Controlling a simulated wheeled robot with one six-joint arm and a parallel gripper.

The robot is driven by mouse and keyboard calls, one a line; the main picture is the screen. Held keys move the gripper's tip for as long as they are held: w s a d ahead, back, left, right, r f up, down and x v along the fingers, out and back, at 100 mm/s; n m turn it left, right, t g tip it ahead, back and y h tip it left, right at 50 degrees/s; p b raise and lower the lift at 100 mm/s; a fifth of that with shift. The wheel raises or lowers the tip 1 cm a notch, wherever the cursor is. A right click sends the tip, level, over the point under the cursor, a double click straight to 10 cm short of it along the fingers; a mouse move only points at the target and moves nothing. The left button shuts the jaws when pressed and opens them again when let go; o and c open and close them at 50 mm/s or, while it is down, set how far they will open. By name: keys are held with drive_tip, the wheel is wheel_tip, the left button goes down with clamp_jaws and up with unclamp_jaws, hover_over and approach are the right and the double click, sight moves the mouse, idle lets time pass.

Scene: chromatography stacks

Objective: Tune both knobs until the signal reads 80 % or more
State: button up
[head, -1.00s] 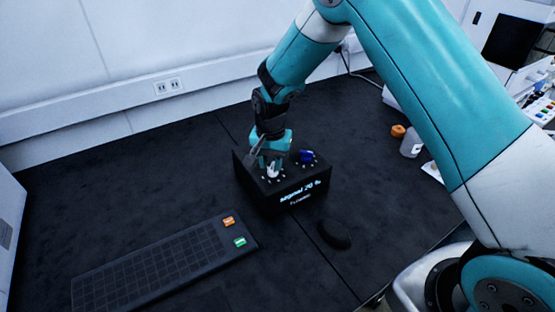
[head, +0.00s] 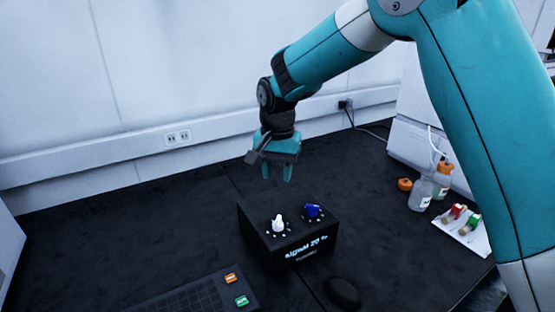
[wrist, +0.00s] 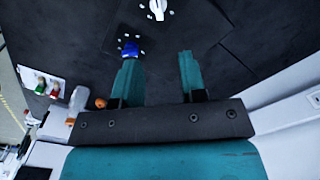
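The black tuner box (head: 268,245) stands on the dark bench, its lit display (head: 307,249) appearing to read "signal 20 %". On its top are a white knob (head: 279,223) at left and a blue knob (head: 313,210) at right, each ringed by white marks. In the wrist view the white knob (wrist: 158,9) is at the top edge, and the blue knob (wrist: 130,48) is by the left fingertip. My gripper (head: 278,176) hangs above and behind the box, clear of both knobs. Its two teal fingers (wrist: 157,60) are apart with nothing between them.
A dark rack (head: 190,297) with an orange label and a green label lies front left. A black mouse-like object (head: 342,292) lies before the box. Bottles (head: 420,192) and a white tray (head: 466,230) of vials stand at right. The bench left of the box is clear.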

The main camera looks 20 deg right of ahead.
wheel_tip(320, 180, up, 4)
drive_tip(key=shift+f, duration=0.1)
idle(0.4)
drive_tip(key=s+a+r+n+y, duration=0.1)
drive_tip(key=s+n, duration=0.6)
drive_tip(key=s, duration=0.8)
drive_tip(key=s+a+r+n+y, duration=0.2)
drive_tip(key=s+n, duration=0.5)
drive_tip(key=s, duration=0.8)
drive_tip(key=shift+r+y, duration=0.6)
drive_tip(key=shift+r, duration=0.1)
